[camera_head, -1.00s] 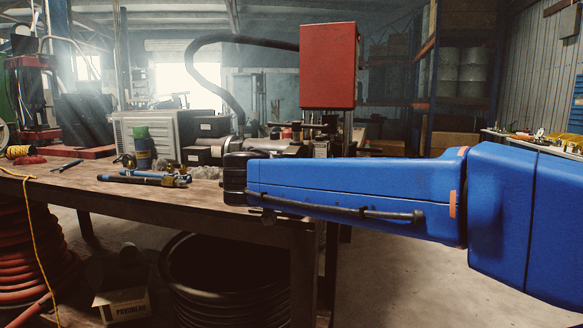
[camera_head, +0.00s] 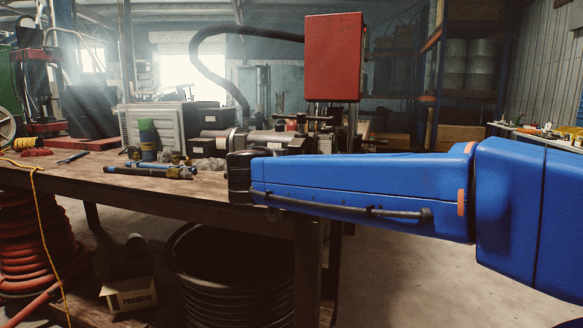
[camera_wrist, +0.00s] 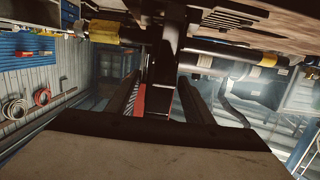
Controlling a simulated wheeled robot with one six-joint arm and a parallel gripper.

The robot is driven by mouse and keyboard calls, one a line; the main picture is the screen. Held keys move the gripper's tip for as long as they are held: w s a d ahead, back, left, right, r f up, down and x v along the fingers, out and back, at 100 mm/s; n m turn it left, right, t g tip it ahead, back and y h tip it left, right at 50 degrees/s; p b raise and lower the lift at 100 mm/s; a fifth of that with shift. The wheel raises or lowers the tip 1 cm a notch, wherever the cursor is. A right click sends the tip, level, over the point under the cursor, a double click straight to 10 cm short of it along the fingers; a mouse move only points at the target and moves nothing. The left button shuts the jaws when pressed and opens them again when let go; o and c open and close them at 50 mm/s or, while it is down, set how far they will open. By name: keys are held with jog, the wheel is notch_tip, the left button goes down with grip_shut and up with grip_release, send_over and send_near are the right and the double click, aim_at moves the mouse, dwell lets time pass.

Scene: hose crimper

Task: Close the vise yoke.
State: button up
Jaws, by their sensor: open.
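In the wrist view, the two dark fingers of my gripper (camera_wrist: 158,92) reach up from the bottom with a gap between them. A dark upright metal part (camera_wrist: 170,58) stands in line with this gap; it may belong to the vise, but I cannot tell if it is the yoke or whether it touches the fingers. In the head view, my blue arm reaches left over the bench (camera_head: 215,188), and the gripper itself is not clearly visible. No vise yoke can be made out there.
A red box-shaped machine head (camera_head: 333,57) stands behind my arm. Coiled black hose (camera_head: 230,275) sits underneath. A bar with a yellow band (camera_wrist: 105,32) crosses the wrist view. Floor is clear at right.

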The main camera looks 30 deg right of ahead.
jog(key=v, duration=1.7)
dwell(0.6)
jog(key=shift+s+a, duration=0.15)
dwell(0.3)
jog(key=s+d+f+n+g+y, duration=0.2)
jog(key=s+d+f+n+y, duration=0.1)
jog(key=f, duration=0.7)
jog(key=s+d+f+n+g+y, duration=0.2)
jog(key=s+f+n+g, duration=0.1)
jog(key=f, duration=0.6)
jog(key=s+a+f+n+y, duration=0.2)
jog(key=a+f+y, duration=0.1)
jog(key=f, duration=0.3)
jog(key=s+a+f+n+y, duration=0.2)
jog(key=a+f+y, duration=0.1)
jog(key=f, duration=0.4)
jog(key=shift+s+y, duration=0.4)
jog(key=shift+y, duration=0.4)
jog(key=shift+a+f, duration=0.1)
jog(key=shift+a, duration=0.05)
jog(key=shift+c, duration=0.4)
